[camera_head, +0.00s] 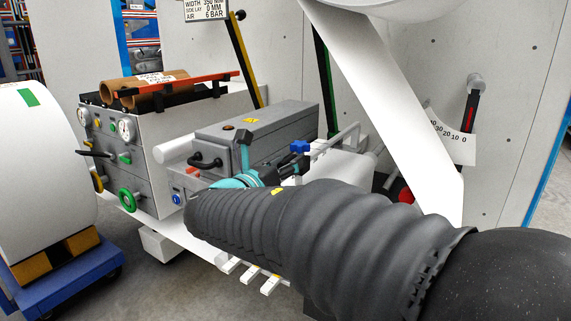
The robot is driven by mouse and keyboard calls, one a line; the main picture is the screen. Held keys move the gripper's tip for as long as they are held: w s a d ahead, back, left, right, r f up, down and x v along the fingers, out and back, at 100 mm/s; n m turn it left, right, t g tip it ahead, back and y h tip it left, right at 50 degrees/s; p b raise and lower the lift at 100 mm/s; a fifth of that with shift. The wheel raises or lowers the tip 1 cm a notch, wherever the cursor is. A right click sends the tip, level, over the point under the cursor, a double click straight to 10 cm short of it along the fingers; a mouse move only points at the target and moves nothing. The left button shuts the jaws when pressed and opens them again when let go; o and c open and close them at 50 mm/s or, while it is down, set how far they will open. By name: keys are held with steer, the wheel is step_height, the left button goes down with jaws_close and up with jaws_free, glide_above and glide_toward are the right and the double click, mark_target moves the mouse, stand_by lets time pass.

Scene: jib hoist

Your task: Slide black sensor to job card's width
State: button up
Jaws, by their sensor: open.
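The job card (205,9) hangs at the top, cut off by the picture's edge. It lists width, which seems to read 350 mm, side lay 0 mm and air 6 bar. The black sensor cannot be picked out with certainty. My gripper (290,168) shows small and dark beyond my teal wrist, in front of the grey box's right end. It is open. A blue knob (300,147) is close by its tip, near a pale rail (337,138); contact cannot be told. My black-sleeved arm hides the area below.
A grey machine cabinet (150,165) with gauges and a green handwheel (130,200) stands left of a grey box (250,135). A large white roll (35,150) sits on a blue cart (75,280). A curved scale (450,137) and lever are at right.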

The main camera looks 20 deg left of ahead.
steer(key=v, duration=1.2)
steer(key=shift+w+a, duration=0.1)
step_height(320, 180, down, 10)
steer(key=s+d+m+g, duration=0.1)
steer(key=s+m+g, duration=0.1)
steer(key=m+g, duration=0.3)
steer(key=s+d+f+m+g+y, duration=0.1)
steer(key=s+d+f+m+g, duration=0.1)
steer(key=d+f+m+g, duration=0.3)
steer(key=s+d+f+m+g, duration=0.1)
steer(key=d+f+m, duration=0.2)
steer(key=d+m, duration=0.4)
steer(key=s+d+r+m+y, duration=0.1)
steer(key=s+d+m, duration=0.1)
steer(key=d+m, duration=0.4)
steer(key=s+d+r+m+y+p, duration=0.1)
steer(key=s+d+m, duration=0.2)
steer(key=d+m, duration=0.4)
steer(key=s+d+r+m+g+y, duration=0.1)
steer(key=s+d+m, duration=0.2)
steer(key=d, duration=1)
steer(key=shift+m, duration=1.7)
steer(key=shift+s+d, duration=0.1)
steer(key=shift+s, duration=0.05)
